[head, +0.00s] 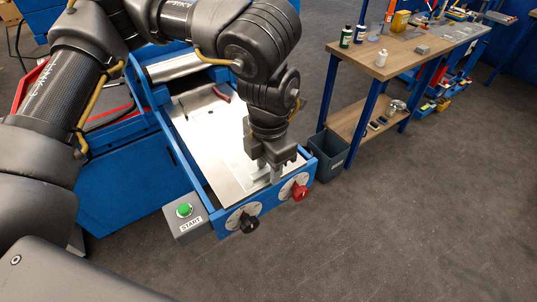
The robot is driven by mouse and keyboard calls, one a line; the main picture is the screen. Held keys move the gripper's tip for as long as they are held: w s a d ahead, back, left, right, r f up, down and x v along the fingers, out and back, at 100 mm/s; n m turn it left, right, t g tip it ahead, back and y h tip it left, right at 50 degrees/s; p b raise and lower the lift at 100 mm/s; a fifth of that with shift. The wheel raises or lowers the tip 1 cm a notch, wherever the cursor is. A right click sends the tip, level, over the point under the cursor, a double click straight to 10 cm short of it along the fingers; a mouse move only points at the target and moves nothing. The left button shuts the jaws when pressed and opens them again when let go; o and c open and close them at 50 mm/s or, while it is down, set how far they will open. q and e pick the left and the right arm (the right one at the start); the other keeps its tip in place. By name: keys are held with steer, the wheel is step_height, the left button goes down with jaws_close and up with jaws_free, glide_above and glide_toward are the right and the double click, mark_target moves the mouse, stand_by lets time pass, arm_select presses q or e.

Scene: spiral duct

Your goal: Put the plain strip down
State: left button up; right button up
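A pale, flat metal sheet (215,140), which looks like the plain strip, lies in the blue-framed bed of the machine (203,187). My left gripper (268,176) points down at the front end of this bed, just behind the knobs. Its fingertips are at or just over the pale surface. I cannot tell whether they are apart or closed on the strip's edge. My own arm hides part of the bed. My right gripper is not in view.
The machine's front has a black knob (250,223), a red knob (299,192) and a green START button (184,210). A dark bin (328,156) stands beside it. A wooden workbench (400,55) with bottles is at the right. The floor in front is clear.

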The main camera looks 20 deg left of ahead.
arm_select(q)
steer(key=shift+w+r, duration=0.1)
steer(key=shift+r, duration=0.3)
step_height(320, 180, up, 12)
steer(key=b, duration=0.2)
steer(key=shift+f, duration=0.25)
